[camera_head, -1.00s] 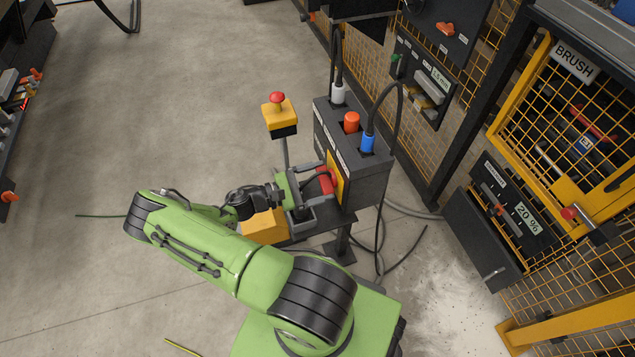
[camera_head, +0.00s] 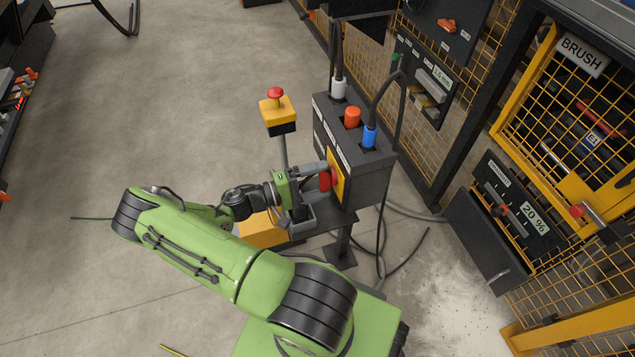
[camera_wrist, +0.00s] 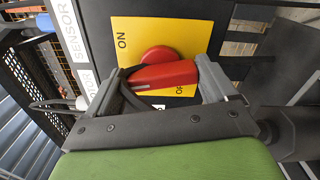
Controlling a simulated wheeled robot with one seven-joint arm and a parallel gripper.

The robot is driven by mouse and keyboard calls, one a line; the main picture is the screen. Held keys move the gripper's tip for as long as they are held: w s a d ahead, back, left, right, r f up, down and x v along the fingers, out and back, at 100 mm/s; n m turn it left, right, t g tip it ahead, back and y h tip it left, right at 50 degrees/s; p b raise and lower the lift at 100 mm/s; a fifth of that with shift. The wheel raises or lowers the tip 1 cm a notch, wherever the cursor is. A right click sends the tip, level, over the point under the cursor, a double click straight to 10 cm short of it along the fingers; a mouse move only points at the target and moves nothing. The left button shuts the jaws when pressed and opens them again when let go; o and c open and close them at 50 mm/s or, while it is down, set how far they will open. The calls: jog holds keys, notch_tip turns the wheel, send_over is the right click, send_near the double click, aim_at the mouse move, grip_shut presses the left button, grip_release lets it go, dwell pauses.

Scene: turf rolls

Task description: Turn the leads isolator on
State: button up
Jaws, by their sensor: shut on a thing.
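The leads isolator is a red rotary handle (camera_wrist: 165,75) on a yellow plate (camera_wrist: 190,35) lettered ON and OFF, partly covered. The plate (camera_head: 339,181) is on the side of a dark box (camera_head: 368,185). My gripper (camera_wrist: 167,82) is shut on the red handle, with one grey finger at each end of it. In the wrist view the handle lies nearly level, tilted slightly, below the ON lettering. In the head view my gripper (camera_head: 322,172) reaches the plate from the left, and the red handle (camera_head: 325,181) shows partly between the fingers.
White (camera_head: 338,88), orange (camera_head: 352,117) and blue (camera_head: 369,135) plugs stand on the box top, with black cables looping above. A yellow box with a red button (camera_head: 276,93) stands on a post behind my gripper. Yellow mesh fencing is at right; open floor is at left.

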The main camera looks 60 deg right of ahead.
jog(key=shift+s+m+b, duration=0.1)
jog(key=shift+m+b, duration=0.35)
jog(key=shift+m, duration=0.75)
jog(key=o, duration=0.8)
jog(key=shift+o, duration=0.2)
jog(key=p+v, duration=0.2)
jog(key=v, duration=1.3)
jog(key=shift+w+a, duration=0.25)
jog(key=shift+w, duration=0.05)
